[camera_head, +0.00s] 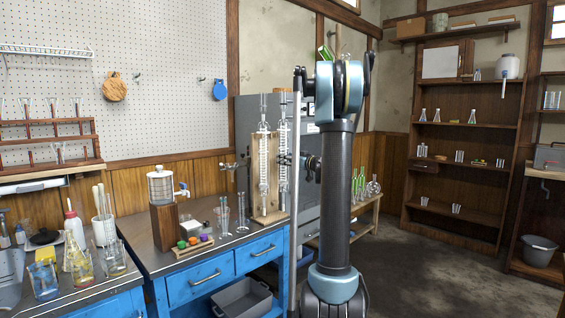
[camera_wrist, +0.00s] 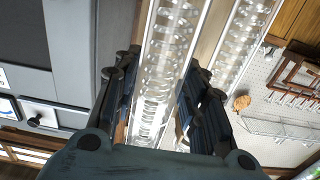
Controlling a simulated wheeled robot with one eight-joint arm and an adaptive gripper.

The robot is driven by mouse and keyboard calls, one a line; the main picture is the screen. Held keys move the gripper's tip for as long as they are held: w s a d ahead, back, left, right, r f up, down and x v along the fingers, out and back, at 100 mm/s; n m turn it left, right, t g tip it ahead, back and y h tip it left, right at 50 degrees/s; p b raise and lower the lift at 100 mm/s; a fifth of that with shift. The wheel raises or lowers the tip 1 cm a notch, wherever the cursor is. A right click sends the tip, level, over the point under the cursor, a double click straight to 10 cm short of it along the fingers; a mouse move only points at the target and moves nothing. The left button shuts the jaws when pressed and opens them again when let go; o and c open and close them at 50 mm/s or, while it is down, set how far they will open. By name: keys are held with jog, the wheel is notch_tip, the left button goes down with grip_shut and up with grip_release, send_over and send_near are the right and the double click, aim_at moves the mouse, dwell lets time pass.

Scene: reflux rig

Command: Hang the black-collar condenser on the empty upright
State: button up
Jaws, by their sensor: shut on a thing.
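Two clear coiled glass condensers stand side by side at a wooden backboard (camera_head: 273,150) on the bench in the head view, a left condenser (camera_head: 263,170) and a right condenser (camera_head: 283,150). I cannot make out a collar's colour on either. My gripper (camera_wrist: 160,62) is shut on a coiled condenser (camera_wrist: 166,45) in the wrist view, one finger on each side of the glass. The second condenser (camera_wrist: 243,40) runs parallel, to the right and apart from the fingers. In the head view my arm hides most of my gripper.
A grey cabinet (camera_head: 245,115) stands behind. The floor (camera_head: 425,260) to the right is clear.

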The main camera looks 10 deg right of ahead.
jog(key=shift+v, duration=2.85)
